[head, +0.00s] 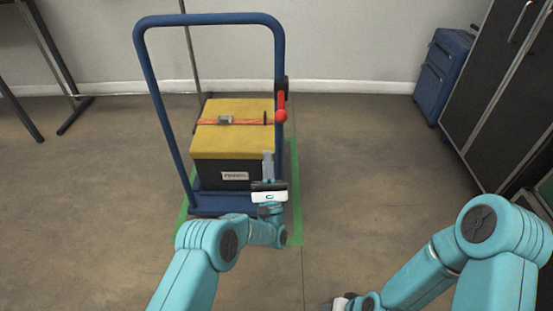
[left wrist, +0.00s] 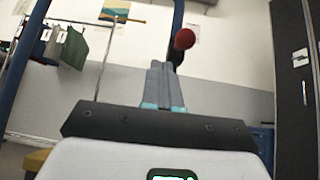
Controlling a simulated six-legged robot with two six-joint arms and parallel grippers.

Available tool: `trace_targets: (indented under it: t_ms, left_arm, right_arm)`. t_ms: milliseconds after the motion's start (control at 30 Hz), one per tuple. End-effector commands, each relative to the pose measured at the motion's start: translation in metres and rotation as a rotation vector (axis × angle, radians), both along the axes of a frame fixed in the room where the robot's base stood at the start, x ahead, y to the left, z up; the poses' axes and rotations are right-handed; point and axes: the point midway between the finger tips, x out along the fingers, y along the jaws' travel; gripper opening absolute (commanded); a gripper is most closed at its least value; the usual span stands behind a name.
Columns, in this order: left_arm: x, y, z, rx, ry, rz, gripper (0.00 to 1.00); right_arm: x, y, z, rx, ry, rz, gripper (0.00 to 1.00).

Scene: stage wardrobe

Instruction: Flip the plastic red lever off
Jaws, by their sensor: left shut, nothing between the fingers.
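The red lever (head: 281,107) is on the right upright of a blue trolley frame (head: 210,19), with a round red knob at its lower end. In the left wrist view the red knob (left wrist: 184,39) shows just above and right of my fingertips. My left gripper (head: 268,156) is shut and empty, in front of the trolley and below the knob in the picture. It also shows in the left wrist view (left wrist: 161,66), apart from the knob as far as I can tell. My right gripper (head: 342,302) is only partly in view at the bottom edge; its fingers are hidden.
A dark box with a yellow lid (head: 228,141) and an orange strap stands on the trolley, over green floor tape (head: 297,200). A blue suitcase (head: 443,72) and dark cabinets (head: 500,85) stand at the right. Floor between trolley and suitcase is clear.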

Motion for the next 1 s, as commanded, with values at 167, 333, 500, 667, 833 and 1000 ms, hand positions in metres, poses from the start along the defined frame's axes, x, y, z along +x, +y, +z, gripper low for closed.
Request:
trace_targets:
  t_ms: [167,333,500,667,833,1000]
  left_arm:
    - [-0.009,-0.028,-0.059,0.007,0.019,-0.045,0.00]
    - [-0.011,-0.037,-0.067,0.008,0.020,-0.059,0.00]
    - [-0.011,-0.037,-0.065,0.009,0.020,-0.060,0.00]
    - [-0.010,-0.035,-0.065,0.009,0.020,-0.060,0.00]
    - [-0.009,-0.034,-0.060,0.008,0.019,-0.061,0.00]
    - [-0.004,-0.035,-0.045,0.008,0.019,-0.064,0.00]
  right_arm:
    - [0.001,0.000,-0.046,-0.001,-0.003,-0.004,0.43]
    - [0.001,0.000,-0.054,-0.001,-0.002,-0.005,0.43]
    - [0.001,0.000,-0.052,-0.001,-0.002,-0.005,0.43]
    - [0.001,0.000,-0.052,-0.001,-0.002,-0.005,0.43]
    - [0.001,0.000,-0.052,-0.001,-0.001,-0.005,0.43]
    - [0.001,0.000,-0.052,-0.001,-0.001,-0.005,0.43]
